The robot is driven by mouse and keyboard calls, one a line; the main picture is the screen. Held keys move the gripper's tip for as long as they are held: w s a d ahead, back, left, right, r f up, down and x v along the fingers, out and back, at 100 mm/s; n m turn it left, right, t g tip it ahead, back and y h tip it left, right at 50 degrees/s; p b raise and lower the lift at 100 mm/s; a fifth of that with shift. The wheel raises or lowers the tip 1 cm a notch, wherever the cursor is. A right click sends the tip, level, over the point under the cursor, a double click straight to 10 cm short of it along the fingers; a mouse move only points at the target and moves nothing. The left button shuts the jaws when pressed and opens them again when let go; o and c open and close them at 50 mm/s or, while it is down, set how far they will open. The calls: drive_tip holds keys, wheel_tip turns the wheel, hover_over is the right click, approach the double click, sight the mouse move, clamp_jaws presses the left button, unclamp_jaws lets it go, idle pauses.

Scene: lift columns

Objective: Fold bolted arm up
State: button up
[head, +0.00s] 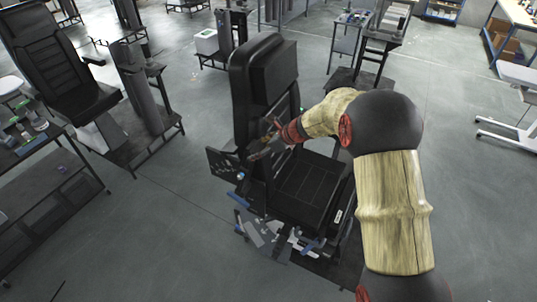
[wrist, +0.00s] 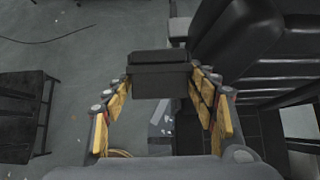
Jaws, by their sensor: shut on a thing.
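A black seat (head: 302,188) with a tall black backrest (head: 264,85) stands in the middle of the head view. My gripper (head: 264,146) is at the left side of this seat, close to the lower backrest. In the wrist view, a dark, block-shaped part, seemingly the bolted arm (wrist: 160,72), lies between the yellow-padded fingers of my gripper (wrist: 161,86). The fingers are shut on it, one on each side. In the head view my gripper and the seat's dark parts blend, so the arm's angle and its bolted joint are hard to make out.
A dark panel (head: 224,165) juts out at the seat's left. Blue-handled parts (head: 268,238) lie low by the seat base. Another black chair (head: 52,65) and a workbench (head: 45,165) stand at the left. Grey floor (head: 180,215) is clear between them.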

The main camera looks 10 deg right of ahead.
drive_tip(key=shift+w+a+r, duration=0.55)
drive_tip(key=shift+w+r, duration=0.1)
drive_tip(key=shift+r, duration=0.05)
drive_tip(key=o, duration=1.2)
drive_tip(key=shift+o, duration=1.2)
drive_tip(key=shift+s, duration=0.2)
drive_tip(key=shift+f, duration=0.2)
drive_tip(key=v, duration=1.2)
